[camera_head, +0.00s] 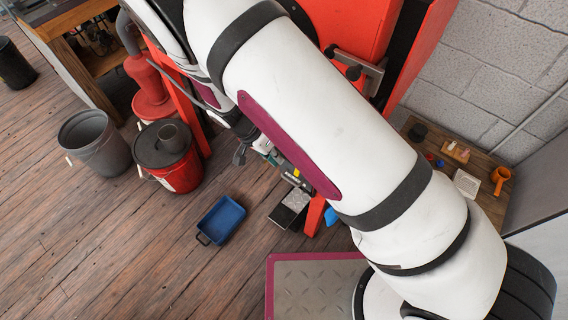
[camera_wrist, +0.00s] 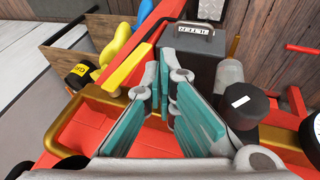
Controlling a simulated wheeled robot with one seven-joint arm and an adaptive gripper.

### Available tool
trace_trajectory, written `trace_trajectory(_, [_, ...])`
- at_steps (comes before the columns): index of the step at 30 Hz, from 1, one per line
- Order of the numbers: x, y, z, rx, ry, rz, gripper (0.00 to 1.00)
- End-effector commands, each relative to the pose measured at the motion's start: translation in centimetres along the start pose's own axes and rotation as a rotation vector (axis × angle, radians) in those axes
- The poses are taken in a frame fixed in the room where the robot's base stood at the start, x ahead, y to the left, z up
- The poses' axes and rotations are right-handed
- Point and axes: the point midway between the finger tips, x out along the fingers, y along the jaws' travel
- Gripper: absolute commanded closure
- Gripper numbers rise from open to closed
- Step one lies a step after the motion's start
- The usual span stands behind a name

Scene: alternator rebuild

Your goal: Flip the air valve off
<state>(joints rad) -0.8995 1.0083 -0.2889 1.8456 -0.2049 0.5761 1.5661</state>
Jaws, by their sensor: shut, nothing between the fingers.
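No air valve can be made out with certainty in either view. In the wrist view, a bar with a yellow end (camera_wrist: 126,70) and a dark and red shaft lies just left of and beyond my fingers; I cannot tell whether it is the valve's lever. My gripper (camera_wrist: 168,72) shows there with teal finger pads, its fingers drawn together at the tips with nothing between them.
In the wrist view, a dark box with a white label (camera_wrist: 194,55) stands beyond the fingers, and a dark cylinder (camera_wrist: 246,108) is close on the right. In the head view, a blue tray (camera_head: 221,220), a red bucket (camera_head: 178,175) and a grey bucket (camera_head: 98,145) stand on the wooden floor.

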Motion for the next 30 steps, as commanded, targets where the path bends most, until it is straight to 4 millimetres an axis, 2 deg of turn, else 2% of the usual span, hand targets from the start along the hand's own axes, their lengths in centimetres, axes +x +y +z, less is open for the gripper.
trace_trajectory(3, [-2.1,0.0,0.0,0.000,0.001,-0.002,1.00])
trace_trajectory(9, [-4.0,0.0,-0.1,0.001,0.001,0.000,1.00])
trace_trajectory(30, [-4.3,0.0,0.0,0.000,0.000,0.001,1.00])
